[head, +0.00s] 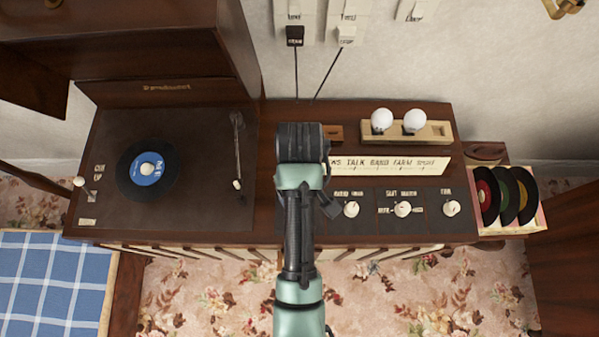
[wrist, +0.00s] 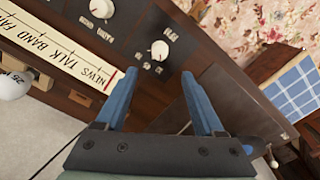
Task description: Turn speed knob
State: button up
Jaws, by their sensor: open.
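A round white knob (wrist: 160,50) on the dark control panel shows in the wrist view, with small marks around it and a short label too blurred to read surely. It may be the speed knob. My gripper (wrist: 157,78) is open and empty, its two blue fingers pointing toward the panel. The knob appears just beyond the fingertips and between them, with no visible contact. In the head view my gripper (head: 302,145) is above the console, and my arm hides its fingers and this part of the panel.
Other white knobs (head: 351,209), (head: 402,209) and (head: 451,208) sit to the right on the panel. A turntable with a blue-labelled record (head: 148,170) and a tonearm (head: 237,150) lies left. Two white bulbs (head: 382,121) stand behind. Records (head: 487,196) stand at right.

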notch_tip(320, 180, down, 12)
jog(key=shift+r+b, duration=0.15)
jog(key=shift+b, duration=0.55)
grip_shut()
